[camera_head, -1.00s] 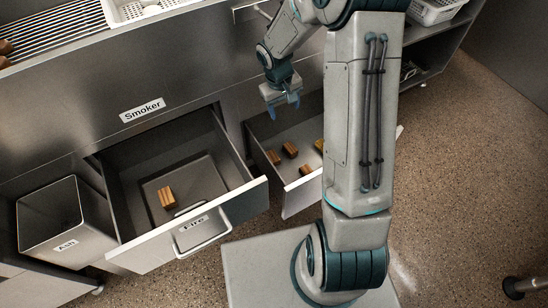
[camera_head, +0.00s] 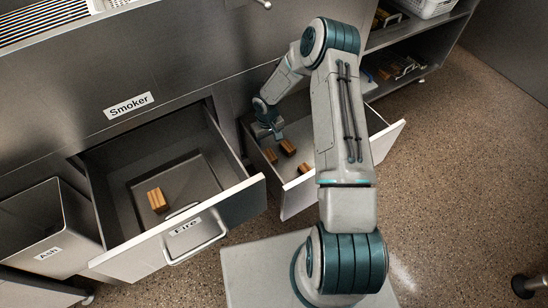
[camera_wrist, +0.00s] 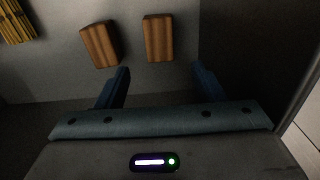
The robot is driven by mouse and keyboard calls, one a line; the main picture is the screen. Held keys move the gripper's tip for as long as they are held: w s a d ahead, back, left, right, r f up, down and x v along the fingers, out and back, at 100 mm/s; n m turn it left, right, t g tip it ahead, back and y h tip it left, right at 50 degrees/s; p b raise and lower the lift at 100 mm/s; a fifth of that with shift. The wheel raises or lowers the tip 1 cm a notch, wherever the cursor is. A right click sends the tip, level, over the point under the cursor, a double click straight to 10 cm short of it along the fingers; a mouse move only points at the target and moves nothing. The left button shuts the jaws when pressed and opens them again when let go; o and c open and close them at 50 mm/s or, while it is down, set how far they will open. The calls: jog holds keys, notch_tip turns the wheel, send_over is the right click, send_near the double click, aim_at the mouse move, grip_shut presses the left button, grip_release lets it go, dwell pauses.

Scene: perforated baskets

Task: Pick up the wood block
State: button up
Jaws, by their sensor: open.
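Wood blocks lie in the right-hand open drawer (camera_head: 294,207). One wood block (camera_head: 271,155) is close to my gripper (camera_head: 267,135), and a second (camera_head: 288,147) is just right of it. Another (camera_head: 305,168) lies nearer the drawer front. In the wrist view one block (camera_wrist: 158,38) stands ahead between the lines of my two blue fingers, and another (camera_wrist: 100,44) is to its left. My gripper (camera_wrist: 160,85) is open and empty, with the blocks beyond its fingertips. One more wood block (camera_head: 157,200) lies in the drawer labelled Fire (camera_head: 240,195).
A yellow bundle (camera_wrist: 15,22) lies at the upper left of the wrist view. The drawer wall (camera_wrist: 290,60) runs close on the right there. An Ash bin (camera_head: 45,225) stands at the far left, and the Smoker cabinet (camera_head: 60,120) rises behind the drawers.

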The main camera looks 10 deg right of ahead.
aim_at(268, 152)
notch_tip(268, 152, down, 8)
jog(key=shift+f+b, duration=0.15)
jog(key=shift+b, duration=1.05)
jog(key=c, duration=1.1)
